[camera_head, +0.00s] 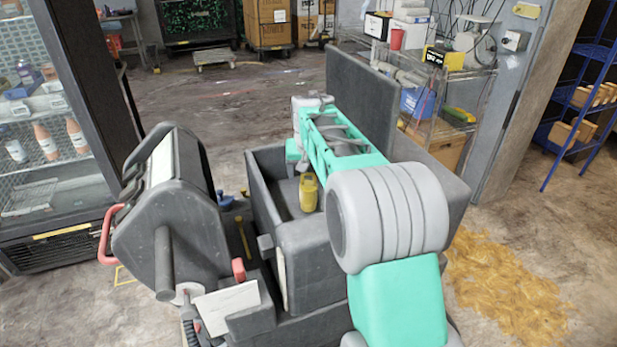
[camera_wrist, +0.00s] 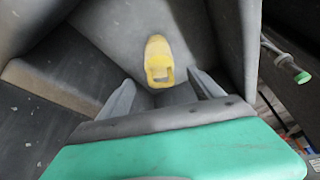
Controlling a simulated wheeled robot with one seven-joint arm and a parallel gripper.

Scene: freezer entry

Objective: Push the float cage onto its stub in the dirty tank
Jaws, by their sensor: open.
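The yellow float cage (camera_head: 308,193) is inside the open grey tank (camera_head: 262,200) of the machine, near one of its walls. In the wrist view the cage (camera_wrist: 157,50) lies ahead of my gripper (camera_wrist: 160,80), with a rectangular opening at its near end. My gripper is open. Its two grey fingers point toward the cage, one to either side of its near end; I see no grip on it. Whether they touch it I cannot tell. In the head view my arm hides the fingertips. The stub is not visible, so I cannot tell how the cage sits on it.
The machine's bulky grey part with a red handle (camera_head: 107,235) stands left of the tank. A tall grey panel (camera_head: 360,95) rises behind my arm. A green-tipped rod (camera_wrist: 301,76) lies outside the tank wall. A glass-fronted cabinet (camera_head: 45,130) is far left; open floor (camera_head: 250,95) lies behind.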

